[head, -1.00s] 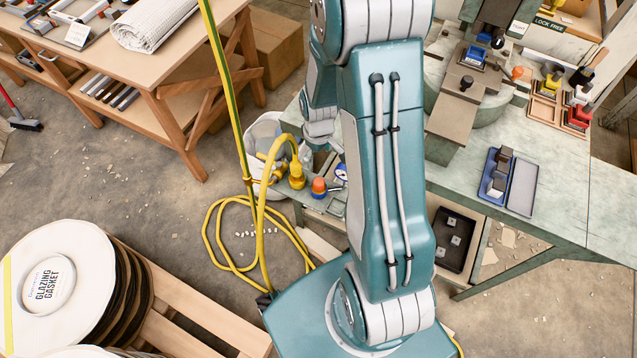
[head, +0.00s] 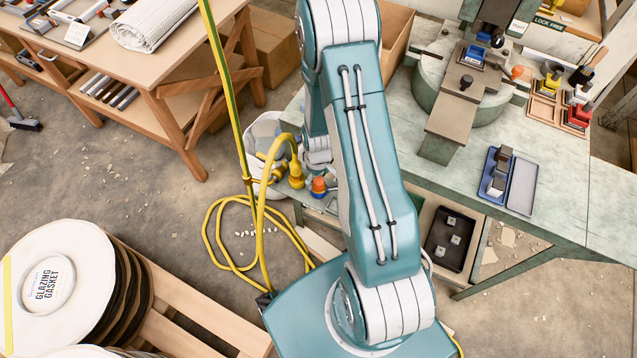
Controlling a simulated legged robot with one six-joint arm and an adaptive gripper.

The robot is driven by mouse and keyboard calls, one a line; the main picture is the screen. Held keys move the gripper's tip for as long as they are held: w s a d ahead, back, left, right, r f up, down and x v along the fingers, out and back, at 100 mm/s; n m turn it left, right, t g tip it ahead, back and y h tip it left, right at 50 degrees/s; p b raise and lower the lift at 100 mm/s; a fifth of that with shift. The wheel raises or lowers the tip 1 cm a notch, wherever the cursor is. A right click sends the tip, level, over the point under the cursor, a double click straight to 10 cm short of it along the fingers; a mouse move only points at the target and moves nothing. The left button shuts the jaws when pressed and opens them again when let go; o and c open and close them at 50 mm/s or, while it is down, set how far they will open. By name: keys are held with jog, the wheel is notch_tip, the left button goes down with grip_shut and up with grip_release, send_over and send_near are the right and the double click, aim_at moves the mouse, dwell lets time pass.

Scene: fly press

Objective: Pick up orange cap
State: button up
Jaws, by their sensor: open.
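A small orange piece (head: 516,72) stands on the green bench beside the press's round base. Another orange cap (head: 319,185) sits on a blue piece beside the yellow hose fitting, just left of my arm. I cannot tell which of the two is the orange cap of the task. My arm rises through the middle and bends down behind itself, with a pale wrist part showing near the second orange cap. My gripper's fingers do not show; the arm hides that area.
The green bench (head: 560,180) holds the press, a blue case (head: 494,172) and wooden trays of coloured parts (head: 545,105). A yellow hose (head: 215,240) and white bucket (head: 262,130) are left of my arm. Stacked discs (head: 85,290) lie on a pallet at lower left.

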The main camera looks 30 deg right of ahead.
jog(key=shift+f, duration=0.95)
jog(key=c, duration=0.9)
